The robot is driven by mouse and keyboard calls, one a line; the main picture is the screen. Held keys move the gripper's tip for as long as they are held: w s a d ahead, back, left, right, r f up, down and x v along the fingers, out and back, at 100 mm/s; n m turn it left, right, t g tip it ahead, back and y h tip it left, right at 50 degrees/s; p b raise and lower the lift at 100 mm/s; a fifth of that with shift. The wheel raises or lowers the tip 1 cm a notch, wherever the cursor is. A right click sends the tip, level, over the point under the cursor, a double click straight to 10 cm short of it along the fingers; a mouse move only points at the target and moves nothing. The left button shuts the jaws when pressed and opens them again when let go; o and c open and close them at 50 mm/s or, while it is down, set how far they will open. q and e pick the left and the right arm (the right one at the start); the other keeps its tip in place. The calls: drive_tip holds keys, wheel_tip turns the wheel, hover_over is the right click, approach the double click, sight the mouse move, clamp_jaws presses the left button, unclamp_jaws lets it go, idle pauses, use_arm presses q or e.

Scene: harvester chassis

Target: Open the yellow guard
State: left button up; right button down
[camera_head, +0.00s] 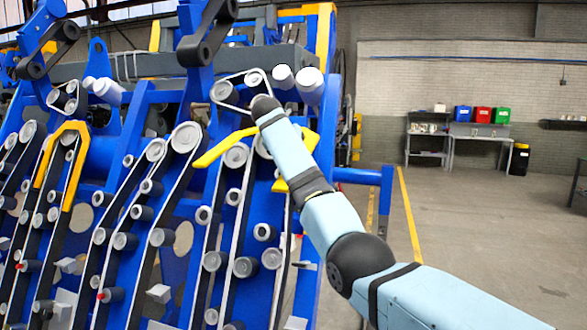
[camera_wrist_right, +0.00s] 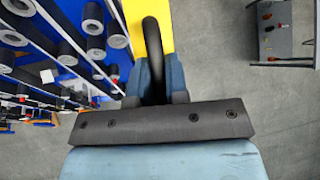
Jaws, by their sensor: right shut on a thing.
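A yellow guard (camera_head: 222,149) is on the right part of the blue harvester chassis, in front of rollers and belts. It stands out at a slant, and my right arm crosses in front of its middle. In the right wrist view, the yellow guard (camera_wrist_right: 133,20) shows at the top with a black curved handle (camera_wrist_right: 152,35). My right gripper (camera_wrist_right: 157,80) is shut on this handle, with a finger on each side. In the head view that gripper is hidden behind my own arm. My left gripper is in neither view.
A second yellow guard (camera_head: 76,127) sits on the chassis at the left. Rollers, belts and blue frame bars crowd around the handled guard. Open grey floor (camera_head: 470,230) lies right of the chassis. Shelves with blue, red and green bins (camera_head: 482,115) stand far back.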

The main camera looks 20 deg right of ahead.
drive_tip(key=shift+r, duration=0.35)
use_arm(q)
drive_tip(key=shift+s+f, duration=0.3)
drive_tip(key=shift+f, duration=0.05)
use_arm(e)
drive_tip(key=c, duration=1.1)
unclamp_jaws()
drive_tip(key=shift+d, duration=0.1)
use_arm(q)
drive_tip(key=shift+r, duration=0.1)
use_arm(e)
drive_tip(key=shift+s+a+r, duration=0.1)
drive_tip(key=shift+a+r, duration=0.05)
drive_tip(key=shift+a, duration=0.05)
use_arm(q)
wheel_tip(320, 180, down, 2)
drive_tip(key=b, duration=0.3)
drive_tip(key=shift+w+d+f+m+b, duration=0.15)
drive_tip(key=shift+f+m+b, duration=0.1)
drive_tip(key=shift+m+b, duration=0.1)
use_arm(e)
drive_tip(key=v, duration=1.3)
drive_tip(key=shift+r, duration=0.15)
